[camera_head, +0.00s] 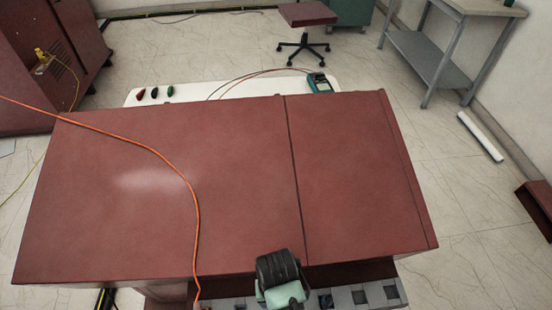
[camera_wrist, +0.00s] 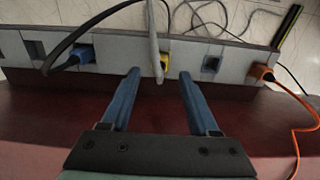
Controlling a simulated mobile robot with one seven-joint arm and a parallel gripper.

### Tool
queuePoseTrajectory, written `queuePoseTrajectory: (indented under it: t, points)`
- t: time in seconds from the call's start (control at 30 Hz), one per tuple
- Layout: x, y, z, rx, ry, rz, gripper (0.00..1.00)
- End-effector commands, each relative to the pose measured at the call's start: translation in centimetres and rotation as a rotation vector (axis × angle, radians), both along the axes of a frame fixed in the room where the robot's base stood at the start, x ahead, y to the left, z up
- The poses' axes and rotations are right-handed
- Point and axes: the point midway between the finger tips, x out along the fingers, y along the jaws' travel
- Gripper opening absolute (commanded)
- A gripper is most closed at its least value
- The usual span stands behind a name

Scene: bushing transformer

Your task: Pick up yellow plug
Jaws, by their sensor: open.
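The yellow plug (camera_wrist: 164,60) sits in a socket of the grey socket strip (camera_wrist: 120,55) in the wrist view, with a grey cable rising from it. My gripper (camera_wrist: 159,74) is open, its two blue fingers pointing at the strip. The plug lies between the fingertips from left to right, just beyond them, and part of it is hidden by its cable. Nothing is held. In the head view, my gripper (camera_head: 282,292) is at the cabinet's front edge, its fingers hidden, and the yellow plug cannot be made out there.
A blue plug (camera_wrist: 80,54) is to the left and an orange plug (camera_wrist: 262,72) to the right. An empty socket (camera_wrist: 211,64) lies between yellow and orange. The orange cable (camera_head: 190,190) crosses the red cabinet top (camera_head: 230,150). A multimeter (camera_head: 319,83) lies behind on a white table.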

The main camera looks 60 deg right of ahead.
Motion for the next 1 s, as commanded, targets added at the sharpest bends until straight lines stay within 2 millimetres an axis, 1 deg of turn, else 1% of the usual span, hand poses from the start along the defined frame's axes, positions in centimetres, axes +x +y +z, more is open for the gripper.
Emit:
queuePoseTrajectory:
  t: [0.17, 0.4, 0.5, 0.6, 0.77, 0.8, 0.97, 1.0]
  points:
    - [0.0, 0.0, -1.1, 0.001, 0.001, 0.001, 0.61]
    - [0.1, 0.0, -4.4, 0.001, 0.001, 0.001, 0.61]
    - [0.1, 0.0, -5.2, -0.001, -0.001, 0.001, 0.61]
    - [0.1, 0.0, -5.6, -0.002, -0.001, 0.002, 0.61]
    - [0.1, 0.0, -5.6, -0.001, -0.002, 0.002, 0.61]
    - [0.1, 0.0, -5.6, -0.001, -0.002, 0.002, 0.59]
    - [0.1, 0.0, -5.5, -0.001, -0.002, 0.002, 0.31]
    - [0.1, 0.0, -5.5, -0.001, -0.002, 0.002, 0.23]
